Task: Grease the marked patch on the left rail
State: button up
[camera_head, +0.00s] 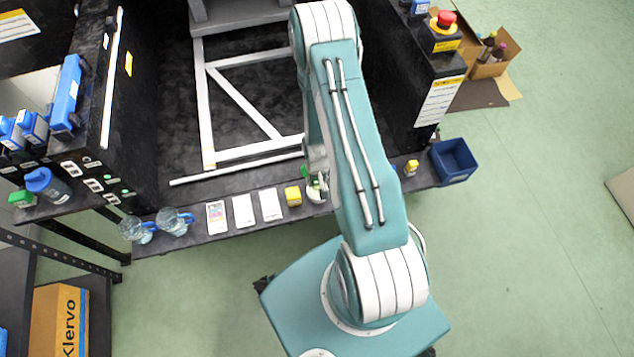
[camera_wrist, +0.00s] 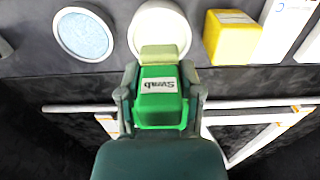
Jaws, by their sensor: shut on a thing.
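My gripper (camera_wrist: 160,95) is shut on a green swab block (camera_wrist: 160,105) with a white "Swab" label and a pale tip. The tip overlaps a white round pot (camera_wrist: 145,14) in the wrist view; I cannot tell whether they touch. In the head view the pot (camera_head: 316,194) sits on the front ledge beside my arm, which hides most of my gripper. A long pale rail (camera_head: 112,80) runs along the left wall, with a small yellow mark (camera_head: 128,63) near it on the wall's inner side. I cannot tell if this is the marked patch.
The ledge holds a yellow block (camera_head: 293,195), white cards (camera_head: 243,211) and clear jugs (camera_head: 172,222). A round pale-blue dish (camera_wrist: 83,36) lies left of the pot in the wrist view. A loose rod (camera_head: 235,168) lies before a white frame (camera_head: 255,152). A blue bin (camera_head: 453,160) stands right.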

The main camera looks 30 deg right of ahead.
jog(key=shift+r, duration=1.8)
